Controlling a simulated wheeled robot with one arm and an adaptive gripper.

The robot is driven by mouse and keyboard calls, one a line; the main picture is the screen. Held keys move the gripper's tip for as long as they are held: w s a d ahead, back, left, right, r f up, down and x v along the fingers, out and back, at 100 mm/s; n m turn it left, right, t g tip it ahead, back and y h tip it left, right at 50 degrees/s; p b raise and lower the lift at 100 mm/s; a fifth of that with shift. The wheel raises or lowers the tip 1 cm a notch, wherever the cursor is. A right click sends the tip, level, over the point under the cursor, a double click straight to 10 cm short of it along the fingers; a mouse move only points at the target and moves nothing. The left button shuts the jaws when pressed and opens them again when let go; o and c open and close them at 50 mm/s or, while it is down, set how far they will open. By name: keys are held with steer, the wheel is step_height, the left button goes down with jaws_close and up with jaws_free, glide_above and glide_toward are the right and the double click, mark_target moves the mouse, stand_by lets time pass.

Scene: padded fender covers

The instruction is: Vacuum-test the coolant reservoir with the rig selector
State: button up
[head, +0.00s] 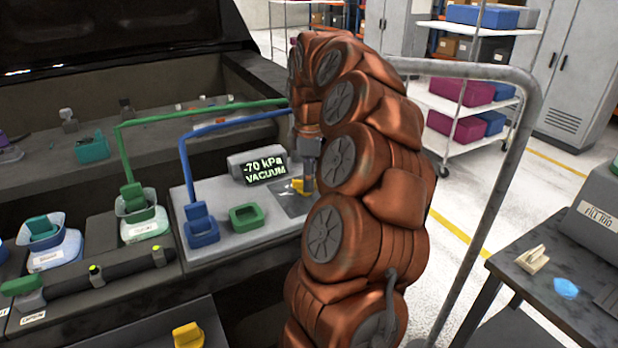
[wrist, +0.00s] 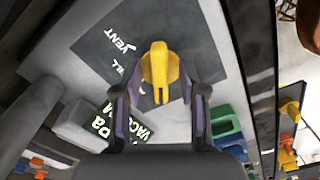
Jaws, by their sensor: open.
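The yellow rig selector (head: 298,186) stands on a dark plate with white lettering; in the wrist view the selector (wrist: 159,68) lies between my open fingertips, with small gaps at its sides. My gripper (wrist: 160,82) is open; in the head view my gripper (head: 308,180) points down at the selector and my arm hides part of the plate. "VENT" is readable; other lettering is partly covered. The rig display (head: 264,168) reads "-70 kPa VACUUM". A pale reservoir (head: 144,227) with a green-hosed adapter on its neck stands left of the rig; its label is too small to read.
A blue adapter (head: 201,225) with a blue hose and a green square ring (head: 246,216) sit on the rig's grey top. Another reservoir (head: 48,245) stands far left. A yellow cap (head: 188,334) lies at the front. A side table (head: 525,268) stands at right.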

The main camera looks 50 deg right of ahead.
steer(key=shift+r, duration=3.7)
